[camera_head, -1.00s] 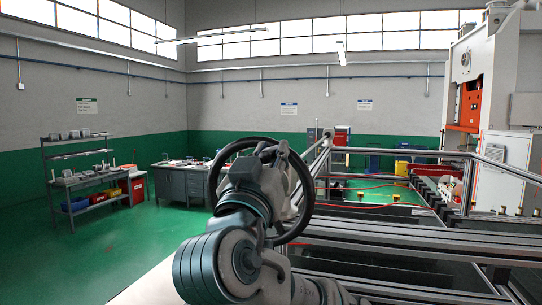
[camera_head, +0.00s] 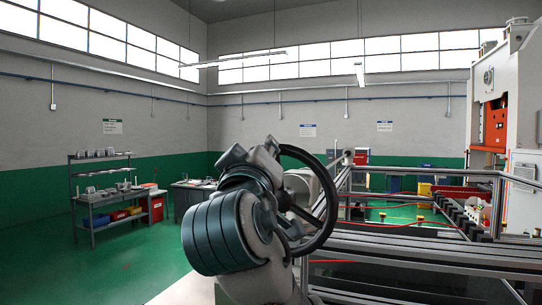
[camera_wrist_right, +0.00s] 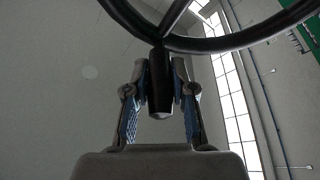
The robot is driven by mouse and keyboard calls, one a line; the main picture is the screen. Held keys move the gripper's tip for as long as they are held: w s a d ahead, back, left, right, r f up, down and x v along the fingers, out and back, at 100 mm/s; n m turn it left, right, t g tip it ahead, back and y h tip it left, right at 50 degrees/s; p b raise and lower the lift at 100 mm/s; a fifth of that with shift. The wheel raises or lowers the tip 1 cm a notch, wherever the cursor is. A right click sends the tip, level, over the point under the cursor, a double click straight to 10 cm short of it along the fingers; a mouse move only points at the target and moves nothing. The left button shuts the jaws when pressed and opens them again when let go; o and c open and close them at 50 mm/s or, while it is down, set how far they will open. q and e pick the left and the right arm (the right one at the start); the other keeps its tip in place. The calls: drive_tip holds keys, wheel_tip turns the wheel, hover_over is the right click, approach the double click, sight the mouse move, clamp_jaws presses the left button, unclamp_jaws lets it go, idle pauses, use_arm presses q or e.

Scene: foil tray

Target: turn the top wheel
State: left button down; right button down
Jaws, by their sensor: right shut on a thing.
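The top wheel (camera_head: 329,200) is a black ring with spokes in the middle of the head view. My right arm hides its left side. In the right wrist view its rim (camera_wrist_right: 230,43) and a spoke cross the top, and a dark handle (camera_wrist_right: 160,88) sticks out from the rim toward the camera. My right gripper (camera_wrist_right: 161,70) is shut on this handle, with one finger on each side. In the head view the fingers and handle are hidden behind my right wrist. My left gripper is not in view.
A metal-framed rail structure (camera_head: 400,247) lies to the right of the wheel. A large white and orange press (camera_head: 494,125) stands at the far right. A shelf bench (camera_head: 110,196) and a desk (camera_head: 190,196) stand at the back left. The green floor on the left is clear.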

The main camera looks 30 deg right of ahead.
drive_tip(key=shift+w+a+n, duration=0.15)
drive_tip(key=shift+w+n, duration=0.05)
drive_tip(key=shift+n, duration=0.2)
drive_tip(key=c, duration=1.2)
unclamp_jaws()
drive_tip(key=shift+o, duration=1.1)
drive_tip(key=shift+w, duration=0.1)
drive_tip(key=v, duration=1.2)
drive_tip(key=shift+w+a, duration=0.15)
drive_tip(key=shift+a, duration=0.2)
drive_tip(key=shift+d, duration=0.2)
